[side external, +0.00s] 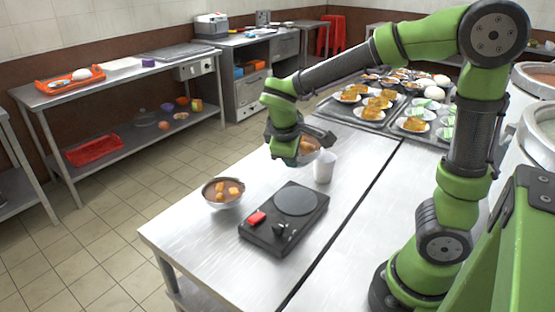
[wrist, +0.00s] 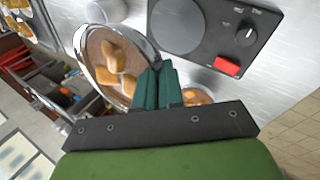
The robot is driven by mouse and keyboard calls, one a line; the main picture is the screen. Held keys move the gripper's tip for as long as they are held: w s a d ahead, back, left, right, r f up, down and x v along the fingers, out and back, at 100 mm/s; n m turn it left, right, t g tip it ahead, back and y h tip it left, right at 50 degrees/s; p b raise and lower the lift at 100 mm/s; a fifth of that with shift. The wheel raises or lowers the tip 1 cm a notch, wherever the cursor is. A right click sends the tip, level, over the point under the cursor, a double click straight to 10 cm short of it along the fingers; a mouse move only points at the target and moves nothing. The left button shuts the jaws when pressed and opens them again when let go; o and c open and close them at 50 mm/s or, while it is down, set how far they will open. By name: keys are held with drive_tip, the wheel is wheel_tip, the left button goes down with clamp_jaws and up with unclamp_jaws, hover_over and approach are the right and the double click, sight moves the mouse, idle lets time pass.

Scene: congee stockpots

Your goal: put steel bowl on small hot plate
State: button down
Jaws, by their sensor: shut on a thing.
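My gripper (wrist: 158,88) is shut on the rim of a steel bowl (wrist: 82,50), which holds brown food with golden pieces. In the side external view my gripper (side external: 290,158) is above the table, and the held bowl (side external: 309,145) shows partly behind it, off the table. The small hot plate (side external: 285,217) is a black unit with a round grey plate, a red switch and a knob; it lies on the table in front of and below my gripper. In the wrist view the hot plate (wrist: 178,24) is at the top, beside the held bowl and apart from it.
A second bowl of similar food (side external: 223,193) stands on the table left of the hot plate, partly hidden by my fingers in the wrist view (wrist: 197,96). A white cup (side external: 324,167) stands behind the hot plate. Trays of food plates (side external: 372,123) fill the table's far end.

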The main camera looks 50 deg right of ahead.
hover_over(292, 206)
drive_tip(key=a, duration=0.2)
drive_tip(key=shift+s+a+f, duration=0.1)
drive_tip(key=shift+s+f, duration=0.1)
drive_tip(key=shift+f, duration=2.65)
drive_tip(key=shift+s+a+f, duration=0.1)
drive_tip(key=shift+s+f, duration=0.1)
drive_tip(key=shift+f, duration=2.6)
drive_tip(key=shift+f, duration=0.45)
drive_tip(key=c, duration=1.2)
unclamp_jaws()
drive_tip(key=shift+c, duration=1.3)
drive_tip(key=shift+v, duration=2.55)
drive_tip(key=shift+r, duration=0.1)
